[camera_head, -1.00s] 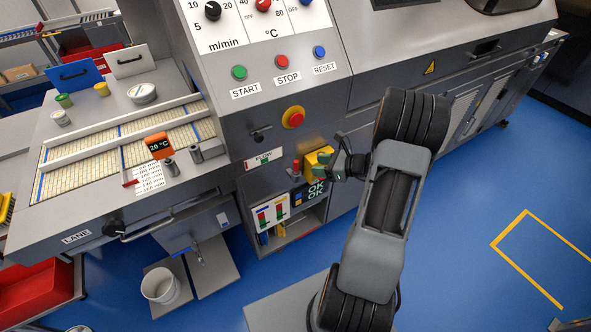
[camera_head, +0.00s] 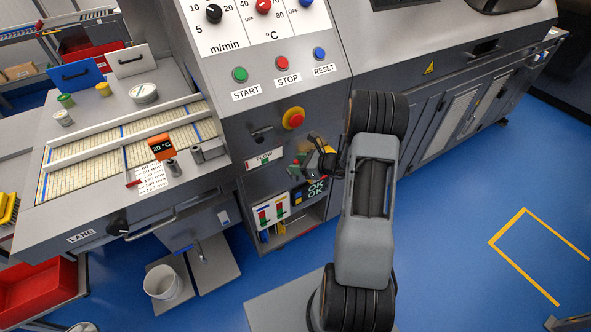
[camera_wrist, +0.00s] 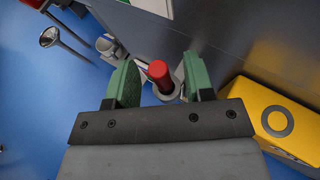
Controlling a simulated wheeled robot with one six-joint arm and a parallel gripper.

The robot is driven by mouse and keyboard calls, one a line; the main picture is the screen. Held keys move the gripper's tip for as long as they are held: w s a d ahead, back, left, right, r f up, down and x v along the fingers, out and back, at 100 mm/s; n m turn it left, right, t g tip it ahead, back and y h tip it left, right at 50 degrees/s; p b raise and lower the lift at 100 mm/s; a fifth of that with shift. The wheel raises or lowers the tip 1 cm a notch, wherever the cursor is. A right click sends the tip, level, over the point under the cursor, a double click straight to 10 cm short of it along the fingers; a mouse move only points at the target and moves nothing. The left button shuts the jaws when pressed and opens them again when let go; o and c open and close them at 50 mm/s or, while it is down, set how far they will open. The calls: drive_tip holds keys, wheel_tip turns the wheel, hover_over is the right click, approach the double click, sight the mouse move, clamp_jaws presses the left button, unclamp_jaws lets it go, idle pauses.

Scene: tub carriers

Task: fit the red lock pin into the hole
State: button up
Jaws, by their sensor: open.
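The red lock pin (camera_wrist: 160,73) stands between the two green fingers of my gripper (camera_wrist: 159,80) in the wrist view, with a grey collar (camera_wrist: 168,93) around its lower part. The fingers are open, with a gap on each side of the pin. In the head view my gripper (camera_head: 303,163) is at the machine front below the red emergency button, and it largely covers the pin there. A yellow block (camera_wrist: 270,110) with a grey ring (camera_wrist: 277,121) on its face is to the right of the gripper in the wrist view. I cannot tell which hole is the pin's.
The machine panel with START, STOP and RESET buttons (camera_head: 282,63) rises behind the gripper. A FLOW label (camera_head: 265,157) is to its left and an OK display (camera_head: 316,190) below. A white bucket (camera_head: 163,284) stands lower left. The blue floor (camera_head: 470,200) on the right is mostly clear.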

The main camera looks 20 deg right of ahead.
drive_tip(key=shift+c, duration=0.5)
clamp_jaws()
drive_tip(key=shift+r, duration=0.2)
